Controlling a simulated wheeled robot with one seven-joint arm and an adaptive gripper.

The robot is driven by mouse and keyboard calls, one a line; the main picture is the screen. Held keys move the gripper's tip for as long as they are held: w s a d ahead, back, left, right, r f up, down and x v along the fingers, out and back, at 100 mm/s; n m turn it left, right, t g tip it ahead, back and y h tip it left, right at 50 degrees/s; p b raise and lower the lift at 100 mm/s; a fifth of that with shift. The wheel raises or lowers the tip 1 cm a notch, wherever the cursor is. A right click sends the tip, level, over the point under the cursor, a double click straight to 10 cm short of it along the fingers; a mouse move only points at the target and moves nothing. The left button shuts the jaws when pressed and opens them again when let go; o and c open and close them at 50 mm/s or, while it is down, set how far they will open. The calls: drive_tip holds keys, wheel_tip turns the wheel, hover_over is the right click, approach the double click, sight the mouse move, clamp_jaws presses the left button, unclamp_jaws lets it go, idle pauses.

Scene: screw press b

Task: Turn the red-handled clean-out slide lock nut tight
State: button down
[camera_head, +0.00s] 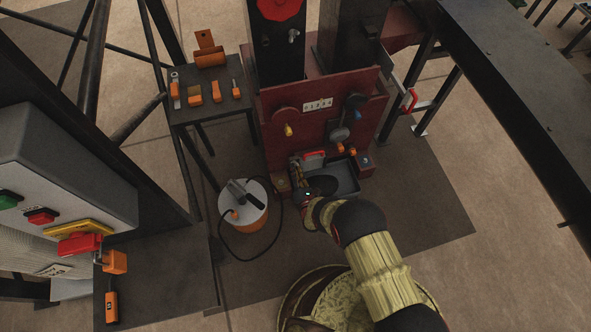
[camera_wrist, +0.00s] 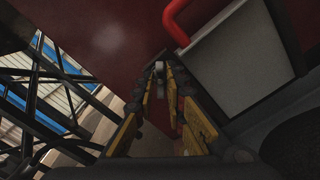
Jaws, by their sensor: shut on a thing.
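The clean-out slide shows in the wrist view as a light grey plate (camera_wrist: 240,65) with a bent red handle (camera_wrist: 174,22) at its upper left. In the head view its red handle (camera_head: 314,155) is low on the front of the dark red press. My gripper (camera_head: 298,172) is at the press base, just left of this handle. In the wrist view my gripper's fingers (camera_wrist: 160,70) converge and are shut on a small grey piece, which looks like the lock nut (camera_wrist: 159,66). The fingertips hide most of it.
A dark tray (camera_head: 345,180) sits right of my gripper. A white-and-orange bucket (camera_head: 245,222) with a cable stands to the left. A small table (camera_head: 205,110) holds several orange items. A grey control box (camera_head: 70,160) stands far left. Another red handle (camera_head: 411,100) is at the right.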

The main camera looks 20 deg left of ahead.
drive_tip(key=shift+m, duration=0.4)
drive_tip(key=shift+d+f+m, duration=0.1)
drive_tip(key=shift+f+m, duration=0.05)
drive_tip(key=shift+m, duration=9.45)
drive_tip(key=shift+s, duration=0.1)
drive_tip(key=c, duration=2)
unclamp_jaws()
drive_tip(key=shift+c, duration=0.2)
drive_tip(key=shift+o, duration=0.4)
